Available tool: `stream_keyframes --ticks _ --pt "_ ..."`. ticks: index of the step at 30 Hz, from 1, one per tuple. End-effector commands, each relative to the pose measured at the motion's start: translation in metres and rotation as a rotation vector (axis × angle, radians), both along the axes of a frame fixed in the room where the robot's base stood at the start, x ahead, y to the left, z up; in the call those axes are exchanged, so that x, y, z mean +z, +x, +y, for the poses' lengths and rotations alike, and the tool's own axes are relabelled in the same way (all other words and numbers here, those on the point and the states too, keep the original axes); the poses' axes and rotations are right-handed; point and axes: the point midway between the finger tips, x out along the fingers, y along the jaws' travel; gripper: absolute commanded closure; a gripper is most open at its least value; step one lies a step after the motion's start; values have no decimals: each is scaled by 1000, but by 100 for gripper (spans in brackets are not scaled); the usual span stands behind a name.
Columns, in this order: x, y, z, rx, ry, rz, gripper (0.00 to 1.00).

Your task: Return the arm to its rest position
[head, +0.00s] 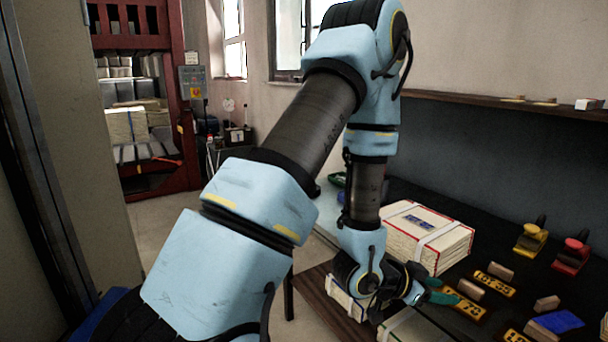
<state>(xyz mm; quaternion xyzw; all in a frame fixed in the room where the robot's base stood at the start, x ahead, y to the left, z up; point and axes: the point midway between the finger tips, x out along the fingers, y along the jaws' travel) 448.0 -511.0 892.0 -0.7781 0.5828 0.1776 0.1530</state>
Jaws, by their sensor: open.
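My arm reaches over the dark table (440,198) in the head view, bent high at the elbow with its forearm hanging down. My gripper (438,290) is at the arm's lower end, low over the table's near part, pointing right. Its teal fingers are open, and I see nothing held between them. Part of the gripper is hidden by my wrist. A cream strapped bundle with red edges (440,250) lies just behind it. Other pale strapped bundles (418,328) lie below and in front of it, partly covered by my wrist.
Number plates (494,284), small wooden blocks (500,271), a blue folded piece (560,320), and yellow (530,239) and red (572,255) hand tools lie to the right. A wall shelf (500,101) runs behind. A red rack (180,100) stands at the back left.

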Motion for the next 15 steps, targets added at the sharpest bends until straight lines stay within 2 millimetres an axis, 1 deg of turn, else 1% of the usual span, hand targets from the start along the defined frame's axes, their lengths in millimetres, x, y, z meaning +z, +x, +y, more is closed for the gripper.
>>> stream_keyframes --ticks 1,5,8,11,14,15 --pt "2 9 7 25 24 -1 48" --pt "3 32 29 101 102 10 48" --pt "5 51 54 178 175 27 48" --pt "10 71 87 277 258 59 48" --pt "19 90 134 415 356 118 48" --pt "24 96 158 482 398 154 48"
